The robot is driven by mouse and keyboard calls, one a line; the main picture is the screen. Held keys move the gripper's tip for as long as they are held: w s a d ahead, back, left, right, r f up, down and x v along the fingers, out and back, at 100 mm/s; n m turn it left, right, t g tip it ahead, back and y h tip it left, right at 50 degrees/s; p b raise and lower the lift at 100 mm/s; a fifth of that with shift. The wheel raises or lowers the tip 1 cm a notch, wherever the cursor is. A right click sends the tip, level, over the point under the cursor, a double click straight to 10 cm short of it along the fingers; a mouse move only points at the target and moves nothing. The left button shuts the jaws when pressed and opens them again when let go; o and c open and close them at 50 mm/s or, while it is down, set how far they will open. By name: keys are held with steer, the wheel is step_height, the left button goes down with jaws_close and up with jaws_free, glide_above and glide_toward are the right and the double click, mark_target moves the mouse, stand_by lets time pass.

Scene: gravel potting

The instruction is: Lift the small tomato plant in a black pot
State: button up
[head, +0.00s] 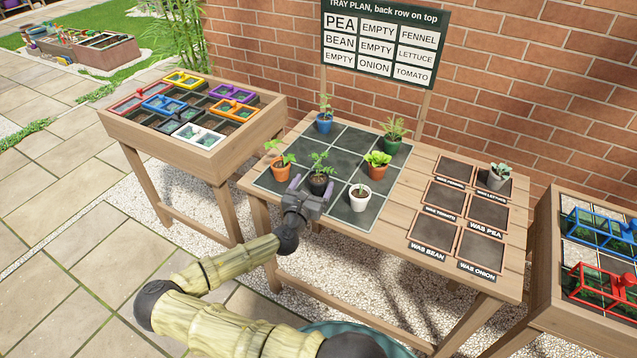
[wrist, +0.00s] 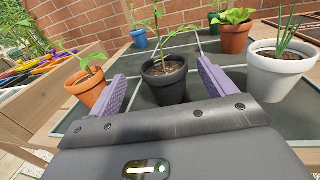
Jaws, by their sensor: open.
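My gripper (head: 308,187) is open and empty. In the wrist view its two purple fingers (wrist: 162,84) point toward the pot, one to each side. In the head view the gripper is at the near side of the pot. Whether the fingertips reach beside the pot is hard to tell.
An orange pot (head: 281,170) stands close left and a white pot (head: 359,198) close right. A blue pot (head: 324,122), a green pot (head: 391,145) and a lettuce in an orange pot (head: 377,170) stand behind. A grey pot (head: 496,180) stands among labelled squares. A sign (head: 384,45) rises behind.

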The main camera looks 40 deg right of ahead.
mark_target(318, 179)
steer(key=p+x, duration=0.1)
steer(key=x, duration=0.3)
steer(key=shift+s+d+f, duration=0.1)
steer(key=shift+d+f, duration=0.05)
steer(key=shift+d, duration=0.2)
steer(key=shift+c, duration=0.4)
steer(key=c, duration=1)
